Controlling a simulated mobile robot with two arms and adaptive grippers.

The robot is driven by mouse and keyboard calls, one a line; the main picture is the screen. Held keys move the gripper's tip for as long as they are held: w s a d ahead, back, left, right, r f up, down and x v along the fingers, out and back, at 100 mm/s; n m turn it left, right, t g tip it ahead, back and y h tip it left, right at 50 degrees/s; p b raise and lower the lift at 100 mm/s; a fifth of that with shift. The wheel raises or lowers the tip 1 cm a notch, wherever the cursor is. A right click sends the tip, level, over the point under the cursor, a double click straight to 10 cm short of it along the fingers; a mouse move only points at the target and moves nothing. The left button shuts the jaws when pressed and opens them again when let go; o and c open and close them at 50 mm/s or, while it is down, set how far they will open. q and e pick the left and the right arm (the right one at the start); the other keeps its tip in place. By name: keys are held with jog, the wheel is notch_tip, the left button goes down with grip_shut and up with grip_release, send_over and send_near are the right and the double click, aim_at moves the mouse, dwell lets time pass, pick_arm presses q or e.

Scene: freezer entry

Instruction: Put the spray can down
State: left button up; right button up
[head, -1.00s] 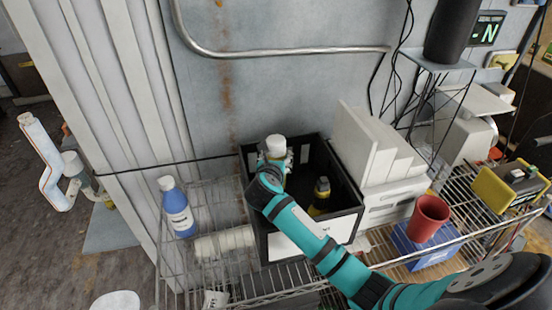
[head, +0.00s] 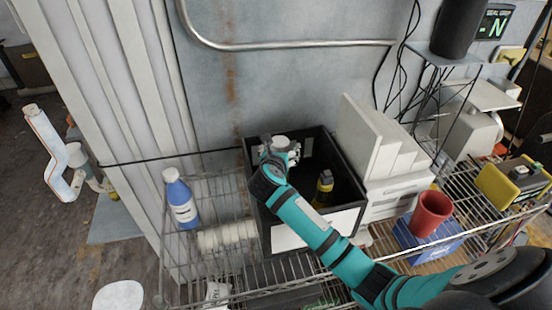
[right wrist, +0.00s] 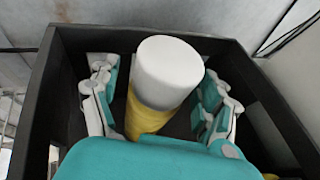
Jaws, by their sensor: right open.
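The spray can has a white cap (head: 281,144) and a yellow body (right wrist: 145,117). It stands roughly upright inside the black bin (head: 352,220), in its back left part. My right gripper (head: 280,150) reaches down into the bin. In the right wrist view its open fingers (right wrist: 160,105) stand on both sides of the can, with gaps visible between them and it. The can's lower part is hidden by the gripper's palm. My left gripper is not in view.
A yellow and black bottle (head: 324,188) stands in the bin, right of the can. A blue bottle (head: 181,200) and white rolls (head: 228,236) are left of the bin on the wire shelf. White boxes (head: 395,200) and a red cup (head: 430,213) are to the right.

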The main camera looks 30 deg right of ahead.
jog(key=b+v, duration=0.3)
jog(key=v, duration=0.9)
